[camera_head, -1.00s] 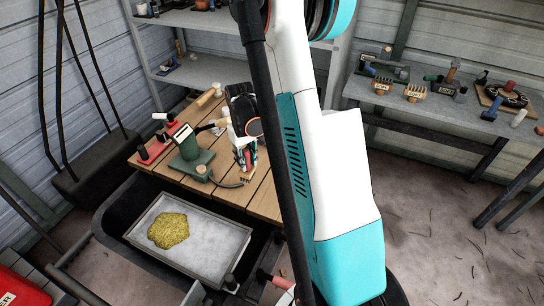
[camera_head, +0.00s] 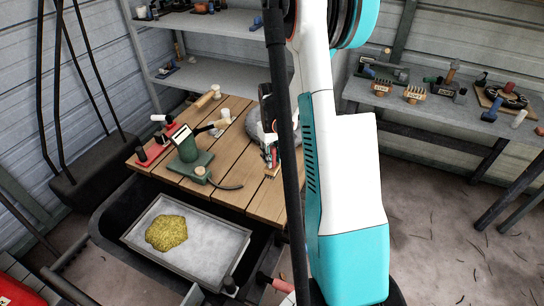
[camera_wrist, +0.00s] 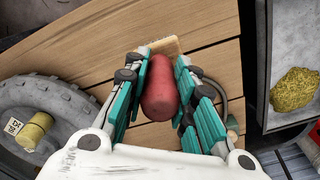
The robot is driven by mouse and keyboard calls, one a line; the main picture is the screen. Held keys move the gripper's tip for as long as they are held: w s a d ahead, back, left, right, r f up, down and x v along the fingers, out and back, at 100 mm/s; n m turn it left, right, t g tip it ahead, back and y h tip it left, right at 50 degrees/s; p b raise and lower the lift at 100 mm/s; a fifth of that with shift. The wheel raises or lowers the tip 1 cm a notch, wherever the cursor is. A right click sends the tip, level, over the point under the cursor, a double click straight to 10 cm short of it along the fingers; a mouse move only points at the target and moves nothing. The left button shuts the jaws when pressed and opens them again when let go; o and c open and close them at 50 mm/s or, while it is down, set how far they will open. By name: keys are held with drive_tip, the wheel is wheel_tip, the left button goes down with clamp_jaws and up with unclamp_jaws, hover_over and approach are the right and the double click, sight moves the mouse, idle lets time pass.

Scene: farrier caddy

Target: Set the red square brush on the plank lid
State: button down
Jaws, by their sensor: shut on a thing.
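My gripper (camera_wrist: 162,97) is shut on the red square brush, with its teal fingers on both sides of the red handle (camera_wrist: 160,85). The tan brush head (camera_wrist: 166,45) points away from my wrist, over the planks. In the head view my gripper (camera_head: 269,152) is partly hidden by my arm, and the tan brush end (camera_head: 271,169) shows low over the right part of the plank lid. The plank lid (camera_head: 240,195) is a brown slatted top; its boards also fill the middle of the wrist view (camera_wrist: 90,50). I cannot tell whether the brush touches the boards.
A green device (camera_head: 187,155) with a dark hose, a red rack (camera_head: 155,150) and white-topped pieces stand on the lid's left. A grey round thing (camera_wrist: 45,105) lies beside my gripper. A grey tray (camera_head: 215,250) with a yellow heap (camera_head: 167,232) is in front.

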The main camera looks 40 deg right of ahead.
sight(272, 148)
drive_tip(key=shift+f+b, duration=2.1)
drive_tip(key=shift+f, duration=0.7)
drive_tip(key=shift+f+b, duration=0.4)
drive_tip(key=shift+f, duration=0.05)
drive_tip(key=c, duration=1.2)
unclamp_jaws()
drive_tip(key=shift+c, duration=0.2)
wheel_tip(272, 148, up, 12)
